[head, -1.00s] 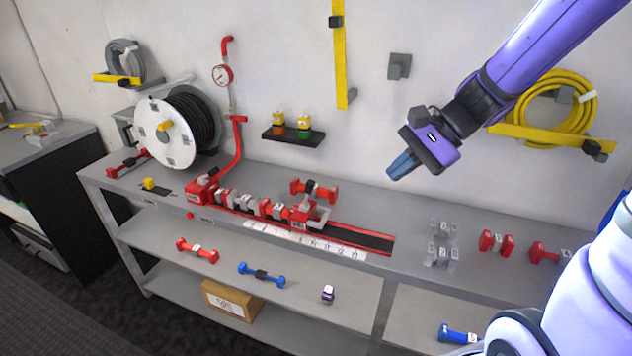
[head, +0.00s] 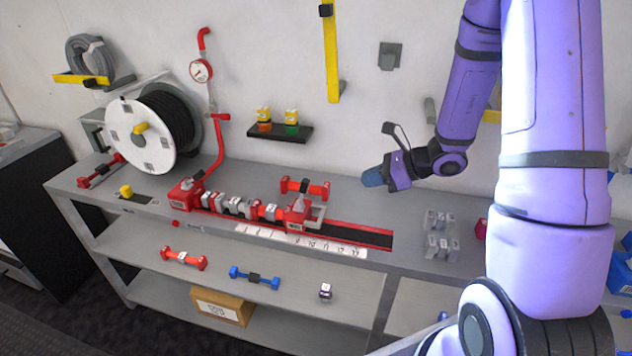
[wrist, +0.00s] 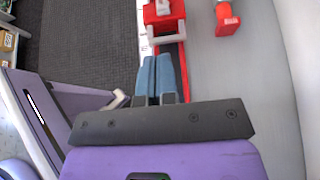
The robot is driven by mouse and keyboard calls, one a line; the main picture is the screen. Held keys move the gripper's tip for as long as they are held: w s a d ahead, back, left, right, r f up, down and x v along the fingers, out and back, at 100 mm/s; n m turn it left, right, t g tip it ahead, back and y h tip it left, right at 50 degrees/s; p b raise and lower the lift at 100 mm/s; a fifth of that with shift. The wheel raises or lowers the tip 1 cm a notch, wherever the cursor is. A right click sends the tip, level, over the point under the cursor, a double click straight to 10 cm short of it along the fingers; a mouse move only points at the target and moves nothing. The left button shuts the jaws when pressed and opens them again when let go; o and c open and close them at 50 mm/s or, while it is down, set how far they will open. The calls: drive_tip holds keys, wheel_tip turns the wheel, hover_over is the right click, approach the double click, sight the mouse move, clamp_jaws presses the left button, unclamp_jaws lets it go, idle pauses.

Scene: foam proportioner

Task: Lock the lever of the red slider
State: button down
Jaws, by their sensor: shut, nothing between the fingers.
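The red slider (head: 296,222) sits on the dark rail with red edges on the bench, at the right end of a row of grey and red pieces. A grey lever stands up from its top, and a grey frame is on its right side. In the wrist view the red slider (wrist: 163,14) shows at the top, beyond the fingertips. Whether its lever is locked I cannot tell. My gripper (head: 372,178) is shut and empty, above the bench to the right of the slider. Its blue fingers (wrist: 157,75) lie together over the rail in the wrist view.
A red dumbbell-shaped piece (head: 305,187) lies just behind the slider. Clear grey pieces (head: 440,233) stand right of the rail. The hose reel (head: 140,135) and red pipe are at left. A small wall shelf (head: 280,132) is above. The rail's right part (head: 350,234) is free.

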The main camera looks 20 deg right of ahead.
drive_tip(key=shift+w+a, duration=0.1)
idle(0.3)
approach(303, 193)
wheel_tip(303, 193, down, 2)
drive_tip(key=shift+w+a+r, duration=0.15)
drive_tip(key=shift+w+a, duration=0.55)
drive_tip(key=shift+w, duration=0.15)
drive_tip(key=shift+w+a+r, duration=0.1)
drive_tip(key=shift+w+a, duration=0.65)
drive_tip(key=shift+w, duration=0.05)
drive_tip(key=shift+w, duration=0.1)
